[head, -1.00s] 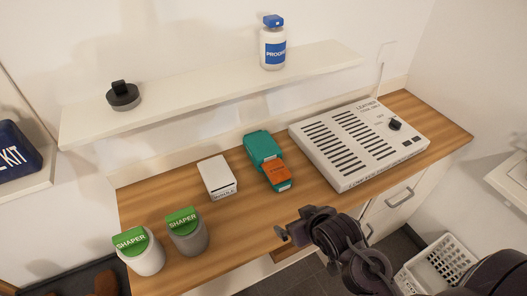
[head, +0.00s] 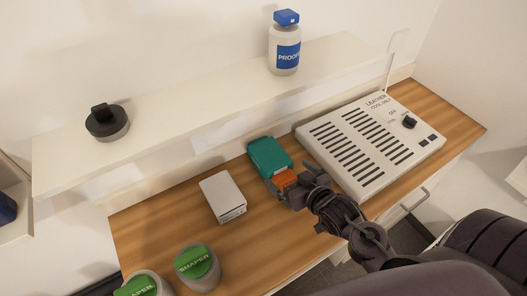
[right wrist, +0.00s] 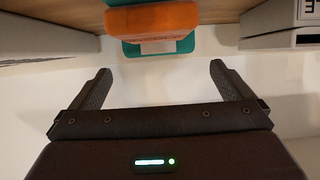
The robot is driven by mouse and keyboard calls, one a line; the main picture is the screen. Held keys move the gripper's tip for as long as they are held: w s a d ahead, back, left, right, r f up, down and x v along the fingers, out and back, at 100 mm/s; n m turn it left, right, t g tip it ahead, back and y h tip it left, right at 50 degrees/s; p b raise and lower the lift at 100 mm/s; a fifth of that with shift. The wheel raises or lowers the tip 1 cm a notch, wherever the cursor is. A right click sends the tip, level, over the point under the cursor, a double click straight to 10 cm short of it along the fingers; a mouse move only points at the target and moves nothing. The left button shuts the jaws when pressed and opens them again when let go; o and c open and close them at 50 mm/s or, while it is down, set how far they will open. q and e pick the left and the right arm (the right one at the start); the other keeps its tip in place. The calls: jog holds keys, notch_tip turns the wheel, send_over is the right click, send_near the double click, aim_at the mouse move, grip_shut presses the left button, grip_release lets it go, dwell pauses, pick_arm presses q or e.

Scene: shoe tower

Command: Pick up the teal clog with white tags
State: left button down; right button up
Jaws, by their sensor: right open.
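A teal object (head: 268,158) with an orange part (head: 285,180) at its near end lies on the wooden worktop, between a white box and the grey-white slotted unit. In the right wrist view the orange part (right wrist: 152,18) shows at the top, with teal edges (right wrist: 195,42) around it and a white patch (right wrist: 157,47) below. My right gripper (head: 302,186) is at the near end of the teal object and partly covers it in the head view. Its fingers (right wrist: 160,75) are spread with nothing between them, and the object is ahead of them. My left gripper is out of view.
The slotted unit (head: 370,145) stands close on the right. The white box (head: 222,196) is on the left, with two green-lidded SHAPER jars (head: 197,266) nearer. A shelf (head: 200,110) above holds a bottle (head: 285,48) and a dark round item (head: 107,122). Bare worktop lies in front.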

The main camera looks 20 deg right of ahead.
aim_at(280, 167)
jog(key=shift+w, duration=0.25)
jog(key=x, duration=0.3)
jog(key=shift+p, duration=0.3)
jog(key=x, duration=0.4)
jog(key=shift+f, duration=0.3)
jog(key=shift+s, duration=0.1)
jog(key=c, duration=0.8)
jog(key=shift+c, duration=0.8)
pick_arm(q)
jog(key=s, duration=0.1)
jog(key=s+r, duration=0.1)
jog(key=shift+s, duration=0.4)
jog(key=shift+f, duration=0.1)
pick_arm(e)
jog(key=shift+r, duration=0.1)
